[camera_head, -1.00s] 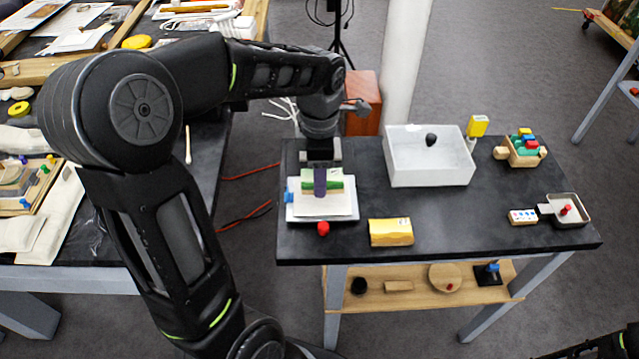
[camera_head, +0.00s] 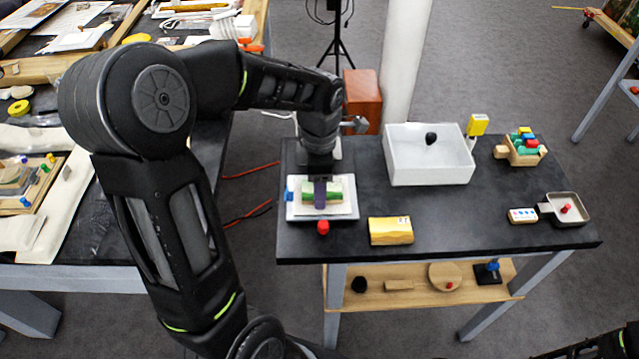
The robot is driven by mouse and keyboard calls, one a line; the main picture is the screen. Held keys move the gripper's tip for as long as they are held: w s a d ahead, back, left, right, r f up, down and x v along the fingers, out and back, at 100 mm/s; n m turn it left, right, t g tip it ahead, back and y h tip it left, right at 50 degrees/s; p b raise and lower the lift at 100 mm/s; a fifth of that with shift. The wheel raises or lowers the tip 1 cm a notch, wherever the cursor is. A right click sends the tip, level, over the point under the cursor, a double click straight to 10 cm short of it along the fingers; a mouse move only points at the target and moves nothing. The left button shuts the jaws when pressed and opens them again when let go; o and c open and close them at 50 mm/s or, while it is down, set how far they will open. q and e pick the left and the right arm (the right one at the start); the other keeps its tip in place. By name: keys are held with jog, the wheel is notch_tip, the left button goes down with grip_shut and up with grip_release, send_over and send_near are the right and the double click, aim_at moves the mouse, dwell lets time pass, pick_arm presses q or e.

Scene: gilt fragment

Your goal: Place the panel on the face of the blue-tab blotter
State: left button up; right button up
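A white blotter (camera_head: 346,215) lies near the left end of the black table, with a blue tab (camera_head: 289,194) at its left edge. A pale panel (camera_head: 348,190) with a green bar and a purple strip across its middle is over the blotter. My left gripper (camera_head: 320,181) points down at the middle of the panel and appears shut on it; the fingertips are largely hidden. I cannot tell whether the panel touches the blotter's face.
A red knob (camera_head: 323,227) is just in front of the blotter. A yellow block (camera_head: 390,231) lies to its right, and a white bin (camera_head: 430,177) stands behind. A wooden caddy (camera_head: 525,156) and a small metal tray (camera_head: 569,220) are farther right. The table's middle is clear.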

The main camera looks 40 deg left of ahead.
pick_arm(q)
jog(key=shift+o, duration=1.3)
jog(key=shift+r, duration=0.5)
notch_tip(320, 180, up, 11)
jog(key=shift+r, duration=0.2)
dwell(0.4)
